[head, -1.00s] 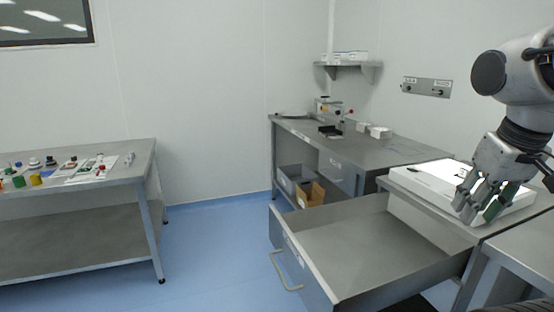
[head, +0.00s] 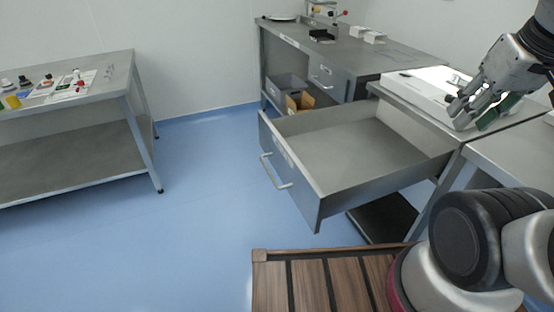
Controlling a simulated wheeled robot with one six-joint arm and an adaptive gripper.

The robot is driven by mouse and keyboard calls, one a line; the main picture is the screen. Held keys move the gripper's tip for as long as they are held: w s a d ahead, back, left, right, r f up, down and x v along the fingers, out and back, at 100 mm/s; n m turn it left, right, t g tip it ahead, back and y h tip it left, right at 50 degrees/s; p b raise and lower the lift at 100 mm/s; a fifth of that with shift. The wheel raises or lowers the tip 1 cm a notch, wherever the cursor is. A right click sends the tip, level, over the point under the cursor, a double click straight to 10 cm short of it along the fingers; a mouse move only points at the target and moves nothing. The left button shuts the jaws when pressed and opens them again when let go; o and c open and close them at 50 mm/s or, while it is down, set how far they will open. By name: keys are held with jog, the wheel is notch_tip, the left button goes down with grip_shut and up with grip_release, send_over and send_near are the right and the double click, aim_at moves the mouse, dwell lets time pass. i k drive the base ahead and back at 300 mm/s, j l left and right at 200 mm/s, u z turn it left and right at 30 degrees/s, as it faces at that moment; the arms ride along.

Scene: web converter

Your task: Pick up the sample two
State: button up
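My gripper (head: 459,110) is at the right, low over the white lit panel (head: 425,80) on the metal bench. Its fingers point down and left. A dark green flat piece (head: 498,111) shows right beside the fingers. I cannot tell whether it is between them, lies on the panel, or belongs to the gripper. A small dark item (head: 405,75) lies on the panel's left part. No label that reads as sample two can be made out, so I cannot tell which item it is.
An open, empty metal drawer (head: 350,150) juts out below the panel. A bench with small coloured items (head: 35,90) stands at the left. The back bench holds white boxes (head: 367,33). Blue floor (head: 190,230) is clear between. My wooden-slatted base shows below.

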aim_at(456, 81)
jog(key=z, duration=0.95)
